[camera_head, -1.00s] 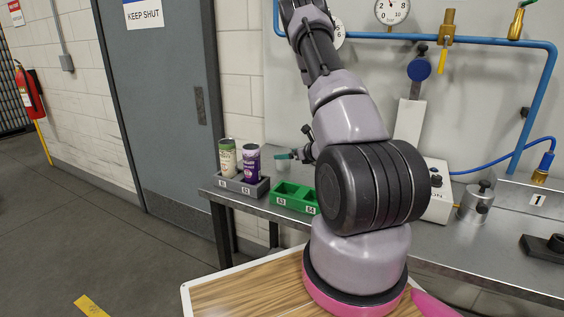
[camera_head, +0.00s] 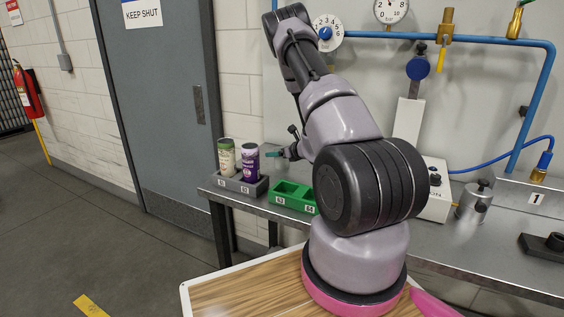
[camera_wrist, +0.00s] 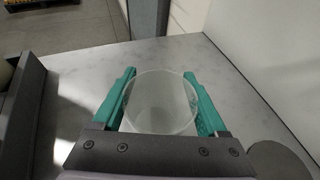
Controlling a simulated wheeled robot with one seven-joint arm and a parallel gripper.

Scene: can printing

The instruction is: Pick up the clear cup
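The clear cup (camera_wrist: 161,101) shows in the wrist view as a round see-through rim between the two teal fingers of my gripper (camera_wrist: 160,92). One finger is on each side, very close to the cup's wall. I cannot tell whether both fingers touch it. In the head view my gripper (camera_head: 274,154) is small, a teal tip above the bench just right of two cans, partly hidden by my own arm. I cannot make out the cup clearly there.
A grey holder (camera_head: 236,184) with a green-topped can (camera_head: 227,158) and a purple can (camera_head: 249,163) stands left on the metal bench (camera_head: 458,258). A green tray (camera_head: 285,197) with empty pockets is beside it. A wall panel (camera_wrist: 270,45) rises close on the right in the wrist view.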

